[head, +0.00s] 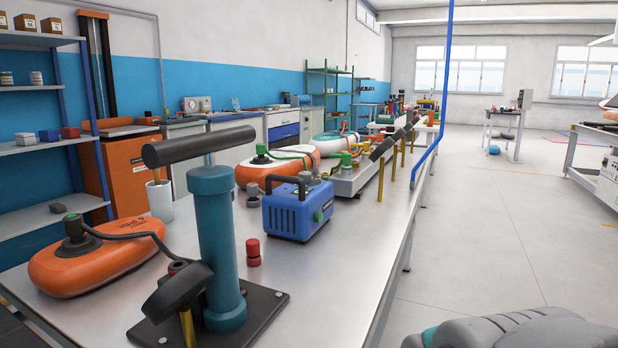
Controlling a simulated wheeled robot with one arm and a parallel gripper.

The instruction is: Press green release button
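A small green cap (346,159) stands on a long grey metal unit (345,185) in the middle of the workbench. It is small here, and I cannot tell for sure that it is the green release button. Another small green part (261,148) sits on top of an orange and white inflatable board (272,170) at the back. My gripper is not in view. A grey rounded shape at the bottom right edge looks like part of my own arm.
A teal hand pump (218,240) with a black handle stands at the near end of the workbench (330,290). Nearby are an orange board (95,262), a blue electric pump (298,208) and a red two-part piece (253,252). Open floor (490,230) lies right.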

